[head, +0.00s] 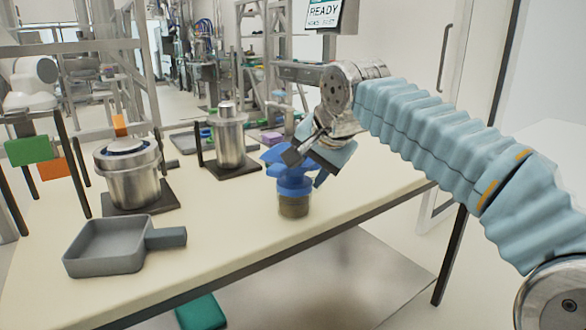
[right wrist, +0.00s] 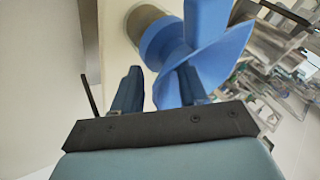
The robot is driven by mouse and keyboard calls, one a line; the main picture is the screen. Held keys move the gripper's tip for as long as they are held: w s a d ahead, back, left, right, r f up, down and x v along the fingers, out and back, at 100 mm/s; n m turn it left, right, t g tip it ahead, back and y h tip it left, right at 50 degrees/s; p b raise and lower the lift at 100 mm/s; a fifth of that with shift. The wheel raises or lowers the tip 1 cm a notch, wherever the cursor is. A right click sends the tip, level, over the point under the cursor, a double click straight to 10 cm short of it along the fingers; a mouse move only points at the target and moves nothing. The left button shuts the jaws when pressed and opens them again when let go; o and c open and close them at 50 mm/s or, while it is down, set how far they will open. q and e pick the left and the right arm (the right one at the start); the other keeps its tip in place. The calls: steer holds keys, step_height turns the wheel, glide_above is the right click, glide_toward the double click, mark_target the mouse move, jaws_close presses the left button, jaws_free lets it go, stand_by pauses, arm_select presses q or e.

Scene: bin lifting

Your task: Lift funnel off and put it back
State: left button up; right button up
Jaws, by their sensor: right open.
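A blue funnel (head: 292,184) sits on a small jar with brownish contents (head: 293,206), near the table's front edge. In the right wrist view the funnel's flared cone (right wrist: 215,58) and the jar (right wrist: 147,22) lie beyond the fingers. My right gripper (head: 306,164) is at the funnel's upper part, tilted, and partly hides it in the head view. Its two fingers (right wrist: 160,78) are apart, and part of the cone shows between them. I cannot tell whether they touch it. My left gripper is not in view.
A grey square scoop (head: 105,250) lies at the front left of the cream table (head: 235,228). Metal canisters stand on dark bases, one at the left (head: 132,185) and one behind (head: 230,140). Trays and small coloured items lie at the back. The table right of the jar is clear.

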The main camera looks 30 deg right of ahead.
steer(key=shift+c, duration=0.4)
jaws_close()
steer(key=shift+r, duration=0.1)
steer(key=shift+r, duration=0.3)
step_height(320, 180, up, 3)
steer(key=shift+f, duration=0.2)
steer(key=s+a+r, duration=0.3)
steer(key=s+r, duration=0.6)
steer(key=s, duration=0.4)
steer(key=shift+s+a+r, duration=0.3)
steer(key=shift+a, duration=0.05)
